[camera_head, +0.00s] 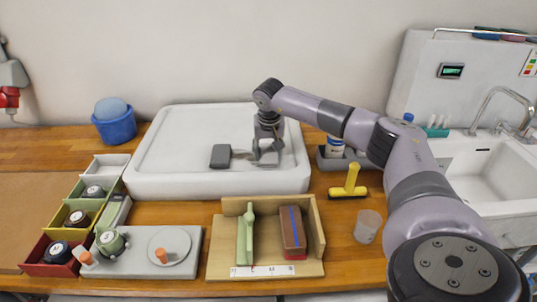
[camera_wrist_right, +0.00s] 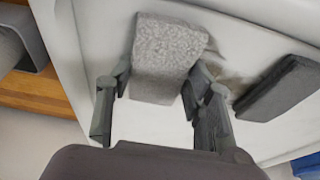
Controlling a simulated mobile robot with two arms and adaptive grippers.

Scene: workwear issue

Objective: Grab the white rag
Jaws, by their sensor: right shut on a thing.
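A light grey-white, speckled, folded cloth-like piece, which I take as the white rag (camera_wrist_right: 165,62), shows in the right wrist view. It lies between the two fingers of my right gripper (camera_wrist_right: 160,88), which is shut on it. In the head view my right gripper (camera_head: 267,152) is low over the right part of the big white tray (camera_head: 160,150), and the rag is mostly hidden there by the fingers. A dark grey block (camera_head: 220,156) lies on the tray left of the gripper; it also shows in the wrist view (camera_wrist_right: 280,88). My left gripper is not in view.
A dark smear (camera_wrist_right: 232,85) marks the tray beside the rag. A wooden holder (camera_head: 222,258) with a green and a brown piece stands in front. A blue bucket (camera_head: 115,127) stands left.

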